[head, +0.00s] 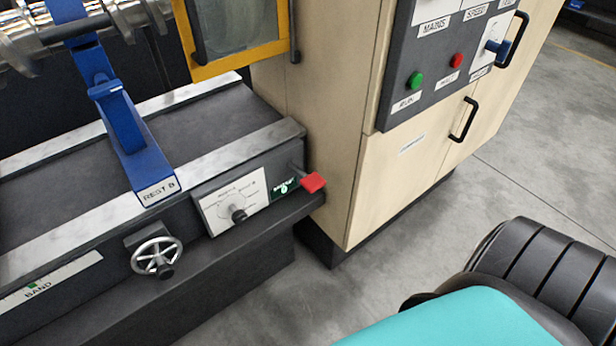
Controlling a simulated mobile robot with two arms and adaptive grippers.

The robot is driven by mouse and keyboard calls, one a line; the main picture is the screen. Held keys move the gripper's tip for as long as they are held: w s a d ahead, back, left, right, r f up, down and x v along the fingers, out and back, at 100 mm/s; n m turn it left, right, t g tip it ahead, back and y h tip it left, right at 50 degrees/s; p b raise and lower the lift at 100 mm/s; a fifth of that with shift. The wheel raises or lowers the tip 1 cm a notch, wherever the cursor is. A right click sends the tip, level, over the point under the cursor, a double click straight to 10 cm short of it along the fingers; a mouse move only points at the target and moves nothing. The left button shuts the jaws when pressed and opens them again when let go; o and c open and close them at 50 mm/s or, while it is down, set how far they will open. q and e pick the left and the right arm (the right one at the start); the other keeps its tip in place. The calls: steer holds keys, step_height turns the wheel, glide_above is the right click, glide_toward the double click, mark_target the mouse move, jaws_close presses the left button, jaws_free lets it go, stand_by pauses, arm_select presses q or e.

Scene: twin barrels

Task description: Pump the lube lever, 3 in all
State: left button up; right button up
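The lube lever is a short rod with a red paddle-shaped end (313,182). It sticks out from the right end of the machine's front face. A small green label with a white drop mark (284,187) sits just left of it. Nothing touches the lever, and all of its red end shows. Neither of my grippers shows in the head view.
Left of the lever are a white dial plate with a black knob (238,214) and a silver handwheel (157,256). A blue rest (135,150) stands above. A beige cabinet (405,190) with red and green buttons stands close right. Grey floor (370,280) lies in front.

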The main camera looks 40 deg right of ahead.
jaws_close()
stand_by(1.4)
